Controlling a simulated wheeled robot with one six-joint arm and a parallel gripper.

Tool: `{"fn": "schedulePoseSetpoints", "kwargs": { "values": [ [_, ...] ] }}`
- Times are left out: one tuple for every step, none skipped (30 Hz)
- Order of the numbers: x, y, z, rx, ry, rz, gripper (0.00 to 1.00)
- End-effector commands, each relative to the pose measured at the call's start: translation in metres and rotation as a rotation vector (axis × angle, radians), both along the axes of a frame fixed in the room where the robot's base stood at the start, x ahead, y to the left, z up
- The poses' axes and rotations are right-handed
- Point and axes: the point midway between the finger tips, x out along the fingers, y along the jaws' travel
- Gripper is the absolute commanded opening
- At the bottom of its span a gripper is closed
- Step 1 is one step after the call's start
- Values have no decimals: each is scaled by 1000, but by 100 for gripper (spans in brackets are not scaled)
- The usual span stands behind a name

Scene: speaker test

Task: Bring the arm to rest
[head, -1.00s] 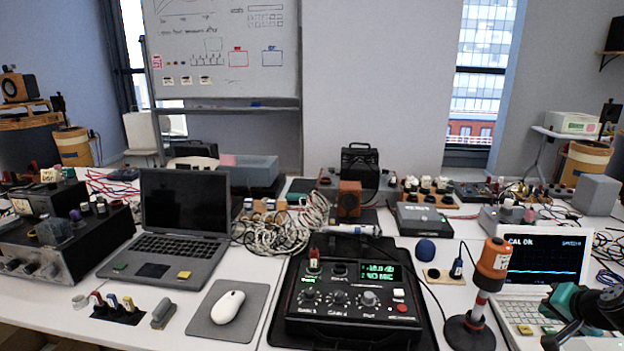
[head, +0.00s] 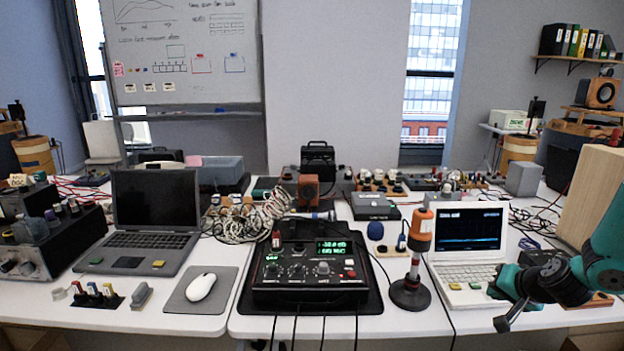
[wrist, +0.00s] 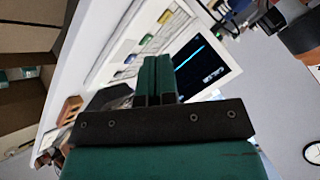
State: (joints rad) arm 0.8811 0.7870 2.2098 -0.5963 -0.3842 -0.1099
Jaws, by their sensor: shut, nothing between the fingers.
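My arm, teal and black, reaches in from the right edge of the head view. My gripper (head: 508,282) is at the front right, by the right front corner of the white laptop (head: 465,272); whether it touches the laptop cannot be told. In the wrist view my gripper's two teal fingers (wrist: 154,68) lie side by side, shut, with nothing between them. The white laptop also shows beyond the fingers in the wrist view (wrist: 222,72), tilted in the picture.
An orange and black microphone-like device (head: 420,232) stands left of the laptop. A black control box (head: 310,285) with a green display is at front centre. A large wooden speaker cabinet (head: 592,205) stands at the right. Cables and instruments crowd the table's back.

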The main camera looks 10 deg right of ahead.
Motion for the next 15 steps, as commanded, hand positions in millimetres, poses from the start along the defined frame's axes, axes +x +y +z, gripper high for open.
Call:
{"fn": "schedulePoseSetpoints", "kwargs": {
  "values": [
    [3,6,6,-1,2,20,0],
    [5,11,9,-1,4,35,0],
    [7,17,13,0,8,55,0],
    [9,23,16,1,10,71,0],
    [12,29,20,0,12,90,0],
    [14,38,25,0,17,116,0],
    [17,45,29,1,21,138,0],
    [19,53,34,1,25,160,0],
    [21,65,40,2,31,194,0],
    [23,74,45,2,37,221,0],
    [24,84,51,3,41,250,0],
    [26,98,59,1,49,290,0],
    [27,110,65,1,56,323,0],
    [27,123,72,0,64,359,0],
    [27,141,81,-2,74,410,0]
  ]
}}
